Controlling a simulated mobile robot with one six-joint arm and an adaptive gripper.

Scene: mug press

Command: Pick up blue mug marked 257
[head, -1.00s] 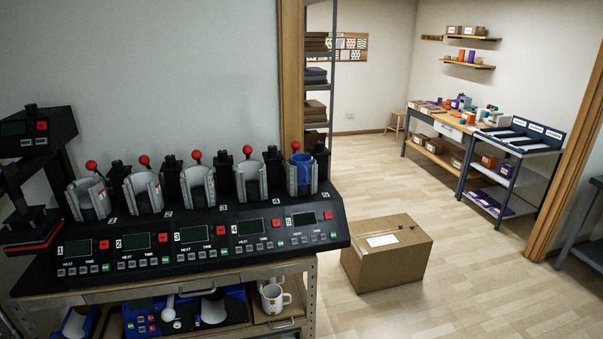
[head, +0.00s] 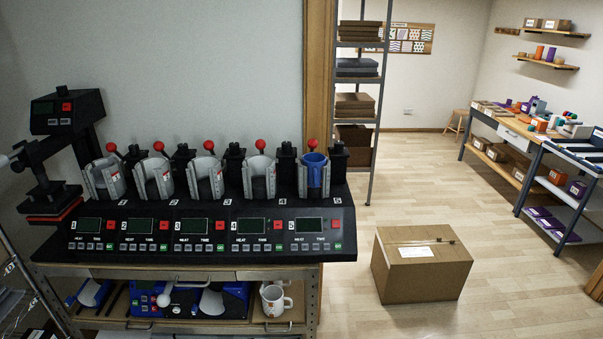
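A blue mug (head: 316,172) sits upright in the cradle of press station 5, at the right end of the mug press (head: 210,226). The grey clamp wraps around part of it, and its marking cannot be read from here. The other stations hold grey open clamps with no blue mug showing. My gripper is not in the head view.
The press stands on a wooden-topped bench (head: 200,271) with a white mug (head: 274,299) on the shelf below. A cardboard box (head: 422,266) is on the floor to the right. A heat press (head: 60,160) stands at the left. Open floor lies around the box.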

